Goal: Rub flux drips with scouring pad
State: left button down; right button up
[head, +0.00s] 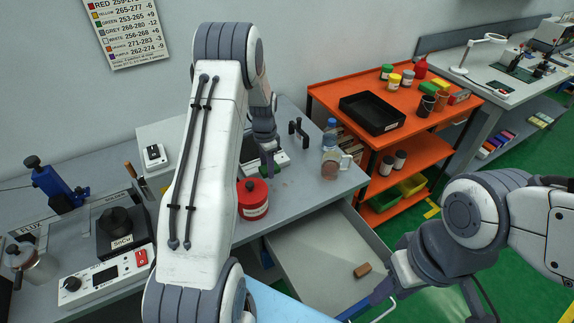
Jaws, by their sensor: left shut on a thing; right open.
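My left gripper (268,162) reaches down to the grey bench from behind my large white arm link. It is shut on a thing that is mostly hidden. A small green patch (251,168) beside its fingertips looks like the scouring pad, at bench level; I cannot tell whether it touches the surface. Faint reddish specks (285,183) on the bench just right of the gripper may be flux drips. My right gripper (384,291) is open and empty at the lower right, over the front right corner of the open drawer.
A red can (253,199) stands close to my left arm. A glass jar (331,163) is near the bench's right end. The open drawer (310,250) holds a brown block (362,270). An orange cart (440,125) stands to the right. A soldering station (105,270) is at left.

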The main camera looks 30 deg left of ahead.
pick_arm(q)
jog(key=shift+r+p, duration=0.65)
jog(key=shift+r, duration=0.6)
